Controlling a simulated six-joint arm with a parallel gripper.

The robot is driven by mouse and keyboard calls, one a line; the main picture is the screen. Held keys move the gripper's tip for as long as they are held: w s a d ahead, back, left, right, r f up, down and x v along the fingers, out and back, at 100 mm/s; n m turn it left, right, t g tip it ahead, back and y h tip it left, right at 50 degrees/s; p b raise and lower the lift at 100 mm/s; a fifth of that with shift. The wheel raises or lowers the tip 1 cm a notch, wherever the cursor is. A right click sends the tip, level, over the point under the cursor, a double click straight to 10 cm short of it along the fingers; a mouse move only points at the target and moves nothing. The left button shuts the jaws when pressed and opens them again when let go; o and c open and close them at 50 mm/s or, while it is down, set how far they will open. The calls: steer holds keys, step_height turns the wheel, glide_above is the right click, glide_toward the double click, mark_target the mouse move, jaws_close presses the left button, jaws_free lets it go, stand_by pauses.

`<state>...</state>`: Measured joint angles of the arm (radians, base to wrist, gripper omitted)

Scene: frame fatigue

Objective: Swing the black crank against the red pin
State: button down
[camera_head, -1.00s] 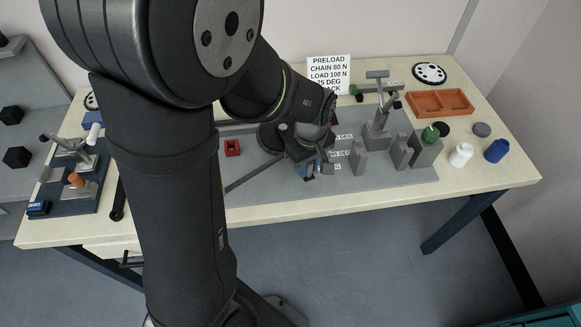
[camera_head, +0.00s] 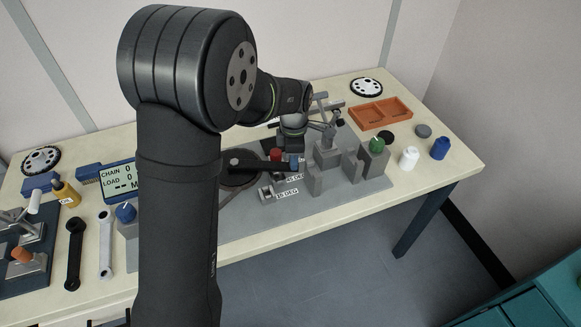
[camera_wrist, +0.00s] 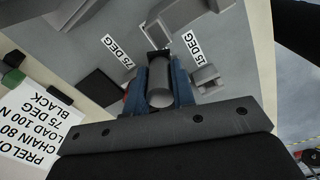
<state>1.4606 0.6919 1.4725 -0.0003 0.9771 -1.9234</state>
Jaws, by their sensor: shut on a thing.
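The black crank (camera_head: 262,165) lies over the dark round hub (camera_head: 238,172) and points right in the head view. My gripper (camera_head: 294,161), with blue fingers, is at the crank's outer end. In the wrist view my gripper (camera_wrist: 160,80) is shut on a grey cylindrical handle (camera_wrist: 161,96). A black end (camera_wrist: 158,54) shows just beyond the fingers. The red pin (camera_head: 276,154) stands close beside the crank, left of the fingers. A sliver of red (camera_wrist: 125,94) shows beside the left finger in the wrist view. I cannot tell whether crank and pin touch.
Angle labels (camera_head: 287,194) lie on the grey plate.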

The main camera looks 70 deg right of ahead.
steer(key=c, duration=2.2)
jaws_free()
steer(key=shift+w+d, duration=0.35)
steer(key=shift+d, duration=0.35)
steer(key=shift+w+d, duration=0.35)
steer(key=shift+d, duration=0.3)
steer(key=c, duration=2.2)
jaws_free()
steer(key=c, duration=1.3)
jaws_free()
steer(key=shift+w, duration=0.1)
steer(key=shift+o, duration=0.5)
steer(key=shift+r, duration=0.1)
step_height(320, 180, up, 17)
steer(key=shift+r, duration=0.15)
step_height(320, 180, down, 18)
steer(key=shift+r, duration=0.2)
